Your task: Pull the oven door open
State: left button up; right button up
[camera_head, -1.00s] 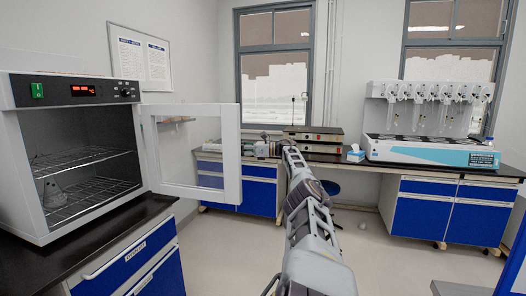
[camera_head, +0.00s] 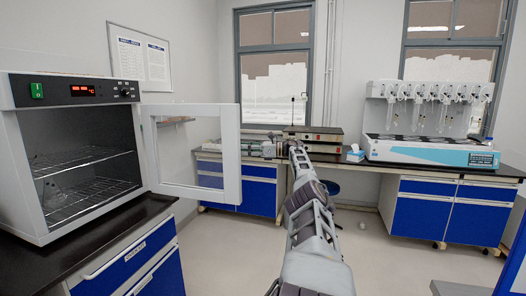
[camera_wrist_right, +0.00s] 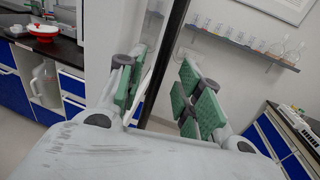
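The oven (camera_head: 50,228) stands on the dark bench at the left, with its wire racks showing inside. Its framed glass door (camera_head: 230,150) stands wide open, swung out to the right. My right gripper (camera_head: 262,149) is just right of the door's free edge in the head view. In the right wrist view the gripper (camera_wrist_right: 160,92) has its green-padded fingers spread apart, with a pale panel and a dark upright strip showing between and beyond them. I cannot tell whether a finger touches the door. My left gripper is not in view.
A back bench (camera_head: 370,172) runs under the windows, with a multi distiller (camera_head: 425,150) and a tissue box (camera_head: 355,154) on it. A blue-fronted cabinet (camera_head: 125,262) stands under the oven. The floor between the benches is mostly clear.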

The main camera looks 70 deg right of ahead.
jog(key=v, duration=0.8)
dwell(0.7)
jog(key=shift+a+f, duration=0.1)
dwell(0.6)
